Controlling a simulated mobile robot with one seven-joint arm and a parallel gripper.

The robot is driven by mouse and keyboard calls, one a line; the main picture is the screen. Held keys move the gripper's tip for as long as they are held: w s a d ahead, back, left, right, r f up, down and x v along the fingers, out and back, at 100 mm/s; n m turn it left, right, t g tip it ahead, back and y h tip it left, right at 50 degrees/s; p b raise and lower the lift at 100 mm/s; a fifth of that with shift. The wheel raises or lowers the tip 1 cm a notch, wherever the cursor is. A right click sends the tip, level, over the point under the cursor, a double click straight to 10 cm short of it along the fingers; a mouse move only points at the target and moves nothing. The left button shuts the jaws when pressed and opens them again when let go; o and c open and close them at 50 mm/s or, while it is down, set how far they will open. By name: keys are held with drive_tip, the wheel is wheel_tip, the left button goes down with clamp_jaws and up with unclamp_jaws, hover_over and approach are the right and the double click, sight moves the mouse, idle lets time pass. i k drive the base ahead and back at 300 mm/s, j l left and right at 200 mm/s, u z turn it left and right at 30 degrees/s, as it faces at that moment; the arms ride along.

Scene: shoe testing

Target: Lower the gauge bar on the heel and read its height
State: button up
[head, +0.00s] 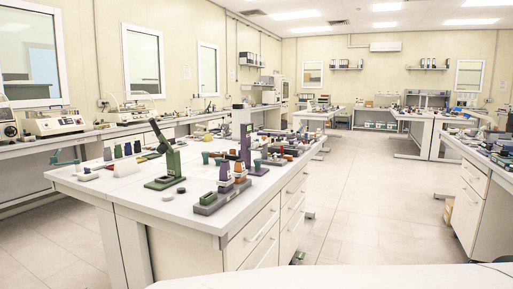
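No part of my gripper shows in the head view. On the near white workbench (130,188) stands a green stand-like device (168,160) with a tilted upper arm. Right of it is a taller device with a pale grey upright (239,128) and a purple lower part. I cannot tell which of these, if either, carries the gauge bar. No shoe heel can be made out for certain. Several small coloured pieces lie around the devices, too small to identify. A grey tray (207,208) with green and purple pieces sits at the bench's front corner.
Drawers (262,238) fill the bench's right side. Open tiled floor (352,205) lies to its right. Another bench with drawers (467,210) stands at the right edge. A long counter with instruments (52,122) runs along the left wall. A white surface edge (330,279) crosses the bottom.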

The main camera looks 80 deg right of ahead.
sight(255, 147)
drive_tip(key=z, duration=2.6)
drive_tip(key=i+l, duration=0.35)
drive_tip(key=i, duration=0.25)
drive_tip(key=i+l+u, duration=0.1)
drive_tip(key=i+l, duration=0.3)
drive_tip(key=i, duration=0.25)
drive_tip(key=i+l, duration=0.4)
drive_tip(key=i, duration=0.2)
drive_tip(key=i+l, duration=0.4)
drive_tip(key=i, duration=0.2)
drive_tip(key=u, duration=0.05)
